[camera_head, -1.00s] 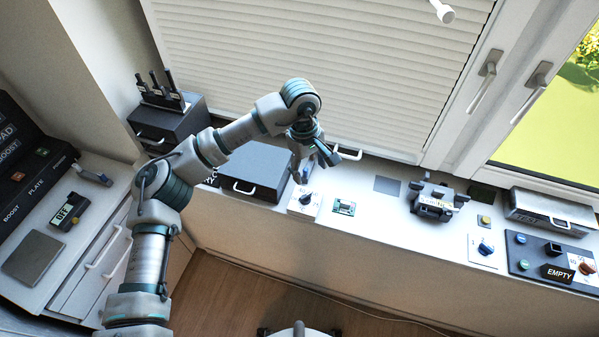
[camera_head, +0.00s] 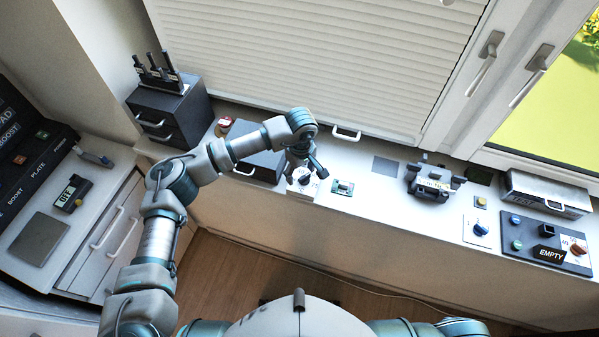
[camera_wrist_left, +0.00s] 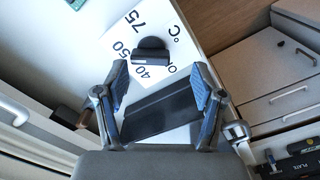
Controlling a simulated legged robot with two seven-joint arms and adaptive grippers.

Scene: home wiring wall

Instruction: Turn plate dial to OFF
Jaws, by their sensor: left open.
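The plate dial is a black knob (camera_wrist_left: 151,50) on a white panel (camera_wrist_left: 168,18) marked 75, 50, 40 and °C. Another label beginning with O is partly hidden by a finger. The knob's bar lies across the panel near 40; I cannot tell its exact setting. In the head view the dial (camera_head: 304,179) sits on the window ledge. My left gripper (camera_head: 309,171) is just over it, and its fingers partly cover it. In the wrist view the left gripper (camera_wrist_left: 159,77) is open, with the knob just beyond and between its fingertips. My right gripper is out of view.
A dark drawer box (camera_head: 262,167) stands left of the dial, behind my forearm. A small green circuit board (camera_head: 342,187) lies close on the right. A blue-knob panel (camera_head: 478,231) is farther right.

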